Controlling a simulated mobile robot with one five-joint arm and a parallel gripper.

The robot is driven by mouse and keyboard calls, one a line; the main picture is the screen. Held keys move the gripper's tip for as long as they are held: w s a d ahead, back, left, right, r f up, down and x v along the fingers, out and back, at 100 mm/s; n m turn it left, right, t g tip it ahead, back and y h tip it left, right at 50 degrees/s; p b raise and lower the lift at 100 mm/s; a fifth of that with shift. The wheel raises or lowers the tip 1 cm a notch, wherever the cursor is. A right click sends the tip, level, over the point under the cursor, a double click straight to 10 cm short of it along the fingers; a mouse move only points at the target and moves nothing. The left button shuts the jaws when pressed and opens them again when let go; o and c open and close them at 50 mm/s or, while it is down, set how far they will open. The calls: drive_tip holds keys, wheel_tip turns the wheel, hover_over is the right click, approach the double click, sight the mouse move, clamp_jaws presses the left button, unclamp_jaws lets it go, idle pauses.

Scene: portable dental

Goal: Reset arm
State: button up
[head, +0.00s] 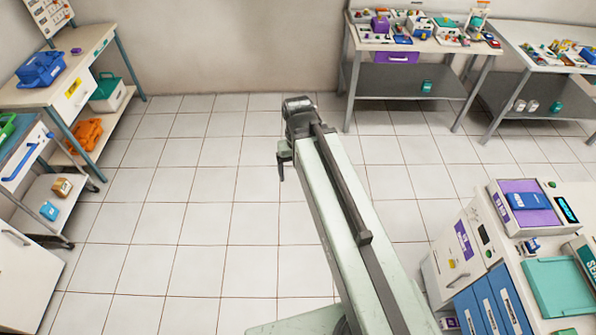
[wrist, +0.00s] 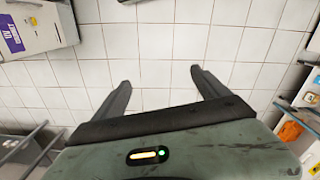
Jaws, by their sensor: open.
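My gripper shows in the wrist view (wrist: 160,82) with its two dark fingers spread apart. Nothing is between them, only white floor tiles beyond. In the head view my arm reaches from the bottom up to the middle of the picture. The end of my gripper (head: 281,165) hangs at the left of the arm's far end, over bare floor. It touches nothing that I can see.
A table (head: 90,58) with a blue bin (head: 41,68) stands at the left, with an orange bin (head: 85,135) low on its shelf. Benches with small items stand at the back right. A cabinet (head: 462,262) with a teal tray (head: 560,287) is at the lower right. The middle floor is clear.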

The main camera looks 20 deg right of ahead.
wheel_tip(320, 180, down, 8)
drive_tip(key=b, duration=0.8)
drive_tip(key=shift+a, duration=0.3)
drive_tip(key=shift+r+p, duration=0.35)
drive_tip(key=c, duration=0.5)
drive_tip(key=shift+r, duration=0.1)
drive_tip(key=c, duration=0.9)
drive_tip(key=shift+d, duration=0.1)
drive_tip(key=shift+c, duration=0.2)
